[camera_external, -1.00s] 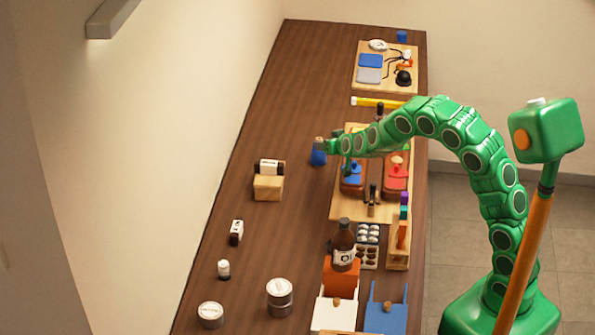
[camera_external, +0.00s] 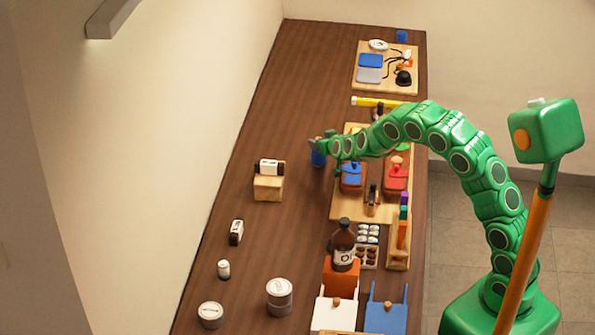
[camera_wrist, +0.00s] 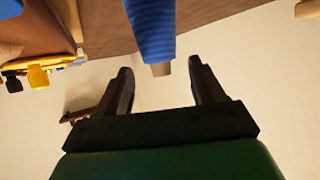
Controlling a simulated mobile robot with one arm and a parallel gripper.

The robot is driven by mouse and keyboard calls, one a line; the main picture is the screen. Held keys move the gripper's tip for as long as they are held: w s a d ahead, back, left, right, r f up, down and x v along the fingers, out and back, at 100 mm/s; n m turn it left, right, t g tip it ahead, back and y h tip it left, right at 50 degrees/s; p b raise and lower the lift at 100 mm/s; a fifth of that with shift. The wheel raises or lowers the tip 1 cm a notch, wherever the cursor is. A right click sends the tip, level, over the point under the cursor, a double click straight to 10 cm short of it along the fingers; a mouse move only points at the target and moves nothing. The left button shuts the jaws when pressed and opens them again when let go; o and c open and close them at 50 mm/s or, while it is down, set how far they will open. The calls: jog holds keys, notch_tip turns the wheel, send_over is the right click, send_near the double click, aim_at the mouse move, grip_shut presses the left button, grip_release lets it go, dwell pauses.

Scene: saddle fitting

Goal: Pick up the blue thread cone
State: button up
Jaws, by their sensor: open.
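The blue thread cone (camera_external: 318,159) stands on the brown table beside the wooden board, left of it in the external view. In the wrist view the blue cone (camera_wrist: 151,27) shows at the top, ridged, with a tan tip pointing down in the picture. My gripper (camera_external: 322,142) is at the cone's upper end in the external view, and its jaws hide part of it. In the wrist view my gripper (camera_wrist: 161,84) is open, its two dark fingers apart, with the cone's tip between and just beyond the fingertips. I see no contact.
The wooden board (camera_external: 345,207) with blue and red saddle-like pieces (camera_external: 396,177) lies right of the cone. A yellow tube (camera_external: 375,103) lies behind. A wooden block (camera_external: 268,188) with a small bottle on it stands to the left.

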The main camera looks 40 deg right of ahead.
jog(key=shift+x, duration=2.3)
jog(key=shift+a+r, duration=0.1)
jog(key=shift+r, duration=0.1)
grip_shut()
